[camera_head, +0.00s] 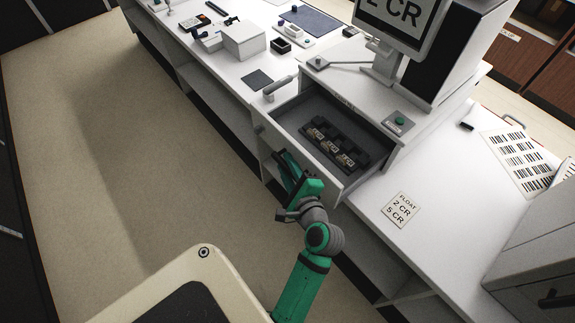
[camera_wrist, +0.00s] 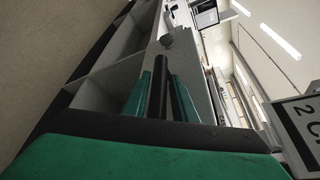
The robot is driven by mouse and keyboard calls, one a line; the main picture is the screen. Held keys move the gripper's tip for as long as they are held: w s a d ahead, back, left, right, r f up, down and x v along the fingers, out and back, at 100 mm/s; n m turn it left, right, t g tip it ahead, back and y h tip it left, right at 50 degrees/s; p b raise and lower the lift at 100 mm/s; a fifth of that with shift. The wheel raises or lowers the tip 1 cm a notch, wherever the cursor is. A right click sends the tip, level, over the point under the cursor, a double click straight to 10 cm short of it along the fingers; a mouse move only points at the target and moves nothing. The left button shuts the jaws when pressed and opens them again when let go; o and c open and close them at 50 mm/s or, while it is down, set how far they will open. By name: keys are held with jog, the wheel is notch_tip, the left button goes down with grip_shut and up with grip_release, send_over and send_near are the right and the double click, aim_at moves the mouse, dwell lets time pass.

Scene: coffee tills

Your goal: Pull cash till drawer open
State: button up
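The white cash till drawer (camera_head: 330,184) stands pulled out of the white till housing in the head view. Its dark inside shows a black tray (camera_head: 338,146) with several yellowish items. My green and dark gripper (camera_head: 287,160) is at the outer face of the drawer front, close to it or touching it.
A monitor (camera_head: 400,20) stands on the housing, with a green button (camera_head: 399,121) beside it. A float card (camera_head: 401,209) lies on the right counter. A white box (camera_head: 244,41) stands on the far counter. The beige floor (camera_head: 110,150) at left is clear.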

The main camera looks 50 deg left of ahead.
jog(key=v, duration=1)
jog(key=shift+s+d, duration=0.2)
jog(key=shift+d, duration=0.1)
dwell(0.4)
jog(key=s+d+f+t+h, duration=0.1)
jog(key=d+f+t+h, duration=0.35)
jog(key=d, duration=0.35)
jog(key=s+d+f+t+h, duration=0.1)
jog(key=d+f+t+h, duration=0.2)
jog(key=d+f+h, duration=0.45)
jog(key=s+d+r+n+t+h, duration=0.2)
jog(key=s+d+r+n+t, duration=0.1)
jog(key=s+d+r+n, duration=0.4)
jog(key=s+d+n, duration=0.3)
jog(key=s+d, duration=0.1)
jog(key=s, duration=0.1)
jog(key=shift+r+h, duration=0.4)
